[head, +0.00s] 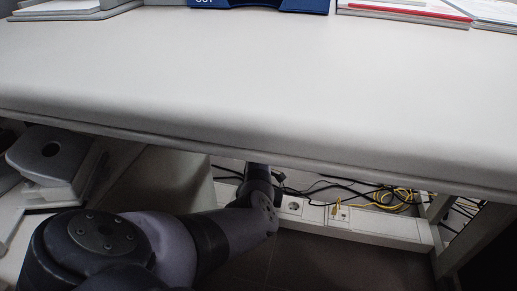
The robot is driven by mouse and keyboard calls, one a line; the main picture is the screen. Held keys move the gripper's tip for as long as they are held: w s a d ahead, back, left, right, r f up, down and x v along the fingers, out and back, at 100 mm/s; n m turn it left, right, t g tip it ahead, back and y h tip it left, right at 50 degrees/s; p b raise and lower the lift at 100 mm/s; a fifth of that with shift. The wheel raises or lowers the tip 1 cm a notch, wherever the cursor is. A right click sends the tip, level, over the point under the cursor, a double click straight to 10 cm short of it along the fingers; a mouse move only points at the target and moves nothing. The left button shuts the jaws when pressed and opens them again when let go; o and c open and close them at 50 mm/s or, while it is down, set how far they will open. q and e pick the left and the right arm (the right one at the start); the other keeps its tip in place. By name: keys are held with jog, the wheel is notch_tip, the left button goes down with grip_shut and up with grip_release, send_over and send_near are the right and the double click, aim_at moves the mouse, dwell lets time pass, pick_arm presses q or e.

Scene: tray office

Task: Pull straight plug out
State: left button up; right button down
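Under the desk, a white socket strip (370,222) runs along the floor, with a round socket (294,206) that looks empty. A small yellow plug or cable end (335,209) shows at the strip to the right of it. It is too small to tell its shape or whether it is seated. My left arm reaches in from the lower left and its far link goes up behind the desk edge. My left gripper is hidden there. My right gripper is out of the picture.
A white desk (260,75) fills the upper half, its front edge overhanging the strip. Black cables (325,184) and a coiled yellow cable (395,198) lie behind the strip. A desk leg (470,240) stands at right. A grey device (48,160) sits at left.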

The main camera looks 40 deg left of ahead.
pick_arm(q)
jog(key=shift+c, duration=0.3)
grip_shut()
dwell(0.3)
dwell(0.3)
